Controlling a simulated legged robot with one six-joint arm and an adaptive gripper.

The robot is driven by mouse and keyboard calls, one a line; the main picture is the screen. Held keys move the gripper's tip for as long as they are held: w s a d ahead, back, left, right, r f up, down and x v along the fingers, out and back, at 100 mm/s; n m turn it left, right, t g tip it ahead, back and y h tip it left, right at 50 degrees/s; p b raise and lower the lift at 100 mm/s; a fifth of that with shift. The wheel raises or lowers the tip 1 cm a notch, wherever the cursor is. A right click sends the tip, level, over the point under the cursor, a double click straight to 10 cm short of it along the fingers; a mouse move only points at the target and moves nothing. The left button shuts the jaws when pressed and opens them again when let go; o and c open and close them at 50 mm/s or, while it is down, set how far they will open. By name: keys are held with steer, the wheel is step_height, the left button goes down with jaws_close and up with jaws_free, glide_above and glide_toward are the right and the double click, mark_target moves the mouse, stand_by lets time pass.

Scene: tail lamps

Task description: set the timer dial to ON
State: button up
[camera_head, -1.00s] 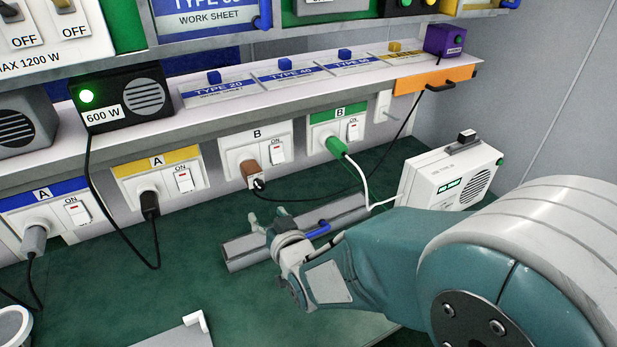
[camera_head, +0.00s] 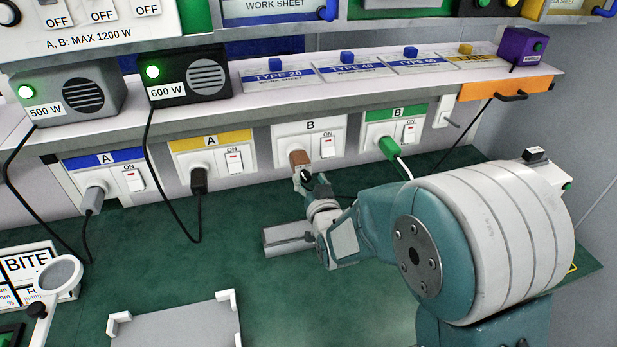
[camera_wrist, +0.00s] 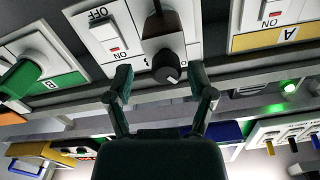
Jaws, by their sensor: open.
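The timer is a brown block (camera_head: 299,158) plugged into a white socket marked B. Its black dial (camera_wrist: 168,73) shows in the upside-down wrist view with a pale mark on its face. The dial's setting is too small to read. My gripper (camera_wrist: 162,80) is open, with one finger on each side of the dial and apart from it. In the head view my gripper (camera_head: 313,184) is just below and in front of the timer and partly hides the dial.
Sockets line the wall, with a green plug (camera_head: 388,148) right of the timer and a black plug (camera_head: 198,180) to its left. A rocker switch (camera_head: 328,145) sits beside the timer. A grey bar (camera_head: 285,240) lies under my gripper. The front bench is mostly clear.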

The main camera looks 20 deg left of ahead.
steer(key=shift+w+a, duration=0.35)
steer(key=shift+a, duration=0.1)
steer(key=shift+a+f, duration=0.1)
steer(key=shift+a, duration=0.2)
steer(key=shift+d, duration=0.2)
jaws_close()
